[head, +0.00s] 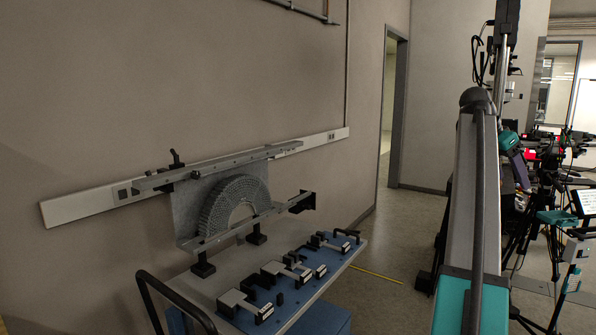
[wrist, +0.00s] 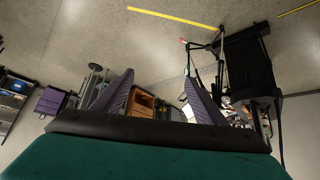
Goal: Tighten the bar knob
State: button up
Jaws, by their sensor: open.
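A grey lattice arch specimen (head: 237,203) stands by the wall at the left of the head view, between an upper metal bar (head: 222,165) and a lower metal bar (head: 232,230). A small black upright knob or lever (head: 176,160) sits near the left end of the upper bar. A black block (head: 302,202) is at the right end of the lower bar. I cannot tell for certain which is the bar knob. My gripper (wrist: 158,74) shows two purple ridged fingers in the wrist view, spread apart with nothing between them. The wrist view shows neither specimen nor bars.
A bench with a blue mat (head: 290,290) holds several black-and-silver clamps in front of the specimen. A black handle (head: 170,300) rises at its near left. A doorway (head: 389,115) and open floor (head: 395,238) lie right of the bench. Equipment crowds the far right.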

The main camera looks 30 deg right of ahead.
aim_at(195, 175)
jog(key=i, duration=1.25)
jog(key=u, duration=0.05)
